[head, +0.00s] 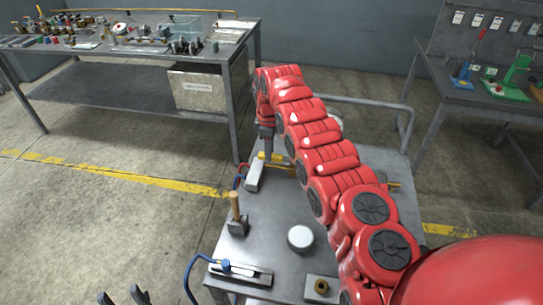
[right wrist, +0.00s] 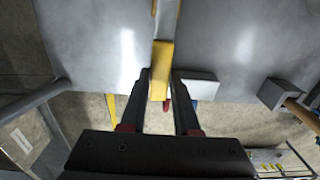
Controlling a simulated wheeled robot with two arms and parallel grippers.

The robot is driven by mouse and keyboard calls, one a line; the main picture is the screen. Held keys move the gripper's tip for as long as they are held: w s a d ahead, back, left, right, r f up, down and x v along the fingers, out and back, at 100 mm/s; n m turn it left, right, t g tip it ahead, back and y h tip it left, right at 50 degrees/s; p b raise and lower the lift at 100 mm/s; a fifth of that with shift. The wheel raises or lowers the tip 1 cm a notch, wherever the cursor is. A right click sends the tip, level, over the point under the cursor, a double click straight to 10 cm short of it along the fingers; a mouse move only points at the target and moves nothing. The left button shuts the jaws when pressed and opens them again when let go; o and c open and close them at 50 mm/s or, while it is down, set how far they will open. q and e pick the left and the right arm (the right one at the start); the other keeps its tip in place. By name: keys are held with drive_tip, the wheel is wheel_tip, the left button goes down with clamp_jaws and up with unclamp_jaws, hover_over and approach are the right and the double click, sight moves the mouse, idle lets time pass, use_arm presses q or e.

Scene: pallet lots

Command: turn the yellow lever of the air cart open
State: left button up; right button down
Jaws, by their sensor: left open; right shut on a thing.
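The air cart (head: 275,235) is a grey metal-topped cart in front of me, partly covered by my right arm. Its yellow lever (head: 275,157) shows at the far left part of the top, below my right wrist. In the right wrist view the yellow lever (right wrist: 160,62) stands between the two dark fingers of my right gripper (right wrist: 161,82), which is shut on it. In the head view the right gripper's fingertips are hard to make out. My left gripper (head: 124,297) is open and empty at the bottom left edge, apart from the cart.
On the cart are a grey block (head: 255,174), a wooden-handled tool (head: 237,225), a round white disc (head: 301,238), a blue-hosed fitting (head: 240,271) and a brass fitting (head: 322,287). A cluttered workbench (head: 110,55) stands back left, another table (head: 490,95) right.

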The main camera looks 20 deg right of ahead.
drive_tip(key=shift+d, duration=0.1)
idle(0.3)
drive_tip(key=c, duration=0.6)
unclamp_jaws()
drive_tip(key=shift+c, duration=0.2)
drive_tip(key=shift+w+r, duration=0.1)
drive_tip(key=shift+r, duration=0.4)
drive_tip(key=r, duration=0.6)
drive_tip(key=shift+a+r+p, duration=0.15)
drive_tip(key=shift+a+p, duration=0.05)
drive_tip(key=shift+p, duration=0.15)
wheel_tip(320, 180, up, 10)
drive_tip(key=p, duration=1)
drive_tip(key=shift+d, duration=0.2)
